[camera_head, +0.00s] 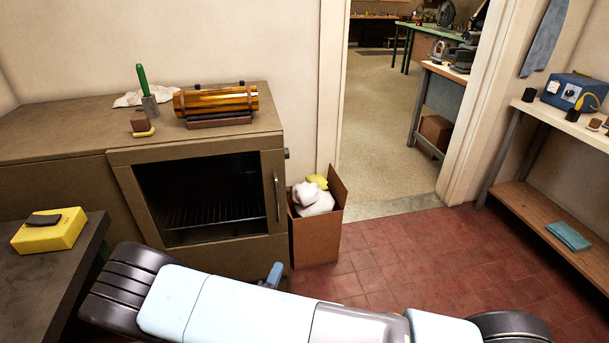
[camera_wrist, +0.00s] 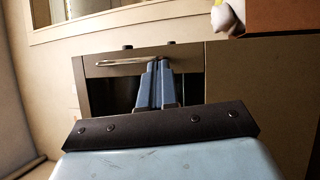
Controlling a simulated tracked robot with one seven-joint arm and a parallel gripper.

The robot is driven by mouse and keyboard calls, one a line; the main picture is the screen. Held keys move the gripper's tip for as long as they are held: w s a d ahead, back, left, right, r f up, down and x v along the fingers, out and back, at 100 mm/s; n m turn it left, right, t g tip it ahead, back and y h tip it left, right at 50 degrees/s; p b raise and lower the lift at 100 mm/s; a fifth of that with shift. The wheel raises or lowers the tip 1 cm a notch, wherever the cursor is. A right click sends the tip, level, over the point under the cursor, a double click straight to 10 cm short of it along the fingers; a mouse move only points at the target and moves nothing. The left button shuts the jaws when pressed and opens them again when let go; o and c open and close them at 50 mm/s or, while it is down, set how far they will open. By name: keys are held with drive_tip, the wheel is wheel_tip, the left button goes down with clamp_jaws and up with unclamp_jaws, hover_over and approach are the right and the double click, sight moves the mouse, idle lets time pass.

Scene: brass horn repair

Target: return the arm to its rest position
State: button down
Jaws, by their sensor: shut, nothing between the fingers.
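My gripper (camera_wrist: 157,86) shows in the wrist view with its two blue-grey fingers shut together and nothing between them. Behind the fingers in that view is the front of the brown oven cabinet with its long bar handle (camera_wrist: 135,62); I cannot tell how far apart they are. In the head view my light-blue arm stretches across the bottom of the picture. A small blue part, perhaps a fingertip of my gripper (camera_head: 274,274), shows above the arm, in front of the oven cabinet (camera_head: 270,165). The rest of the gripper is hidden behind the arm.
An open cardboard box (camera_head: 318,238) with white and yellow cloths stands beside the cabinet. A yellow block (camera_head: 48,232) sits on the left table. Red floor is clear toward the doorway.

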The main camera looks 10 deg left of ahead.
drive_tip(key=w+d+r+m+g+h, duration=0.25)
drive_tip(key=d+r+m+g, duration=0.5)
drive_tip(key=d+r, duration=0.6)
drive_tip(key=w+d+r+m+g+h, duration=0.2)
drive_tip(key=d+r+m+g+h, duration=0.25)
drive_tip(key=d+r+g, duration=0.85)
drive_tip(key=s+d+r+m+t+y, duration=0.1)
drive_tip(key=s+d+r+t+y, duration=0.2)
drive_tip(key=s+r, duration=0.6)
drive_tip(key=s+d+r+m+t+y, duration=0.2)
drive_tip(key=s+d+r+y, duration=0.6)
drive_tip(key=r, duration=0.8)
drive_tip(key=shift+s+d+m+t, duration=0.3)
drive_tip(key=shift+s+t, duration=0.35)
drive_tip(key=shift+s, duration=0.5)
